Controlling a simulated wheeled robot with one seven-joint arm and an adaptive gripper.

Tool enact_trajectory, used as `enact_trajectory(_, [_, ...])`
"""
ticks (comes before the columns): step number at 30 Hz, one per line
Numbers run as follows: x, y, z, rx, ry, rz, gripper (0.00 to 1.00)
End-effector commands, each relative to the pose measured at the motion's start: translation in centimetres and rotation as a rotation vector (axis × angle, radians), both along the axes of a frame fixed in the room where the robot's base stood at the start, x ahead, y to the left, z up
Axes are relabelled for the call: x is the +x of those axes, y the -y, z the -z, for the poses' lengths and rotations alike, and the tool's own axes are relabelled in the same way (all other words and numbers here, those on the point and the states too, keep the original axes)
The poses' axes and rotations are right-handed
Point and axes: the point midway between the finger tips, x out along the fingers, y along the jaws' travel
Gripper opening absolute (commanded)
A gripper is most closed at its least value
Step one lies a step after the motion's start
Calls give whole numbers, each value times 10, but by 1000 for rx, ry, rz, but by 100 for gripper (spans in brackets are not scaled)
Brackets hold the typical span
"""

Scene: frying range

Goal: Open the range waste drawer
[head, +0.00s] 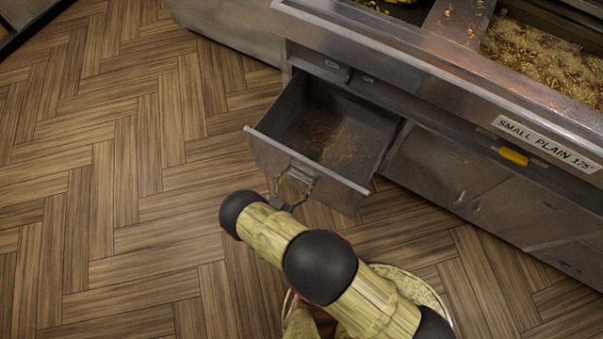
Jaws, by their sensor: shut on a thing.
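The range waste drawer (262,152) is pulled well out from under the range. Its grey metal interior is visible, with brownish crumbs or stains on the bottom. My gripper (293,180) is at the middle of the drawer's front panel, shut on the drawer handle. The handle is small in this view and partly covered by the fingers. My arm reaches up to it from the lower right.
The steel range (430,60) runs across the upper right, with a frying vat (545,58) holding food in bubbling oil. A label (548,142) reads "SMALL PLAIN 175". Closed cabinet doors (440,172) sit right of the drawer. The herringbone wood floor (120,200) at left is clear.

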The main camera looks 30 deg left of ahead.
Motion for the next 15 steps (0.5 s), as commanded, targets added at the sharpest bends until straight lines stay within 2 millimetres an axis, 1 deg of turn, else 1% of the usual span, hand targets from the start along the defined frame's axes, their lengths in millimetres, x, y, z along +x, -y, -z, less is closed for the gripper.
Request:
enact_trajectory(1, [0,-2,-2,2,4,0,30])
enact_trajectory(8, [0,-2,-2,2,4,0,30])
enact_trajectory(9, [0,-2,-2,2,4,0,77])
enact_trajectory(15, [0,-1,-1,1,2,0,89])
